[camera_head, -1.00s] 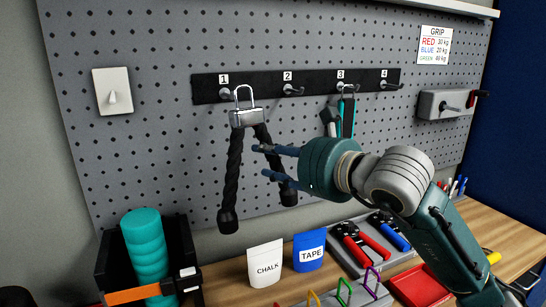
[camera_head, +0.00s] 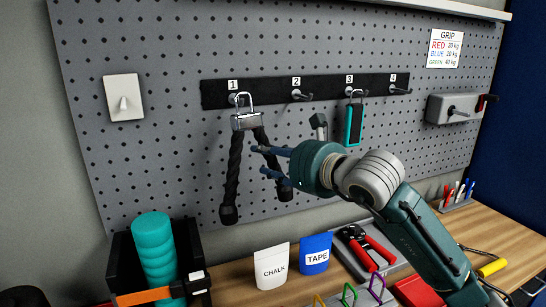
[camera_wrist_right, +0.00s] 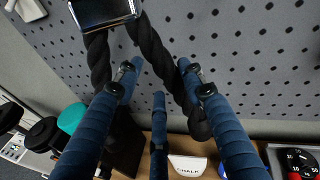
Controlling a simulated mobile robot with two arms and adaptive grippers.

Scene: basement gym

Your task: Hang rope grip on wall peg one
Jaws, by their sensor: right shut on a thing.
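The rope grip (camera_head: 232,178) has two black twisted strands with thick ends, hanging from a silver metal clasp with a loop (camera_head: 246,120). The loop overlaps peg one (camera_head: 233,99) in the head view; I cannot tell whether it is around the peg or in front of it. My right gripper (camera_head: 264,161) is shut on the right strand, below the clasp. In the right wrist view, the strand (camera_wrist_right: 158,55) runs between my blue fingers (camera_wrist_right: 160,95), and the clasp (camera_wrist_right: 103,12) is at the top edge. My left gripper is not in view.
Pegs two (camera_head: 302,95) and four (camera_head: 398,90) are bare. A switch plate (camera_head: 124,97) is left. Chalk (camera_head: 271,267) and tape (camera_head: 315,254) pouches stand on the bench below.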

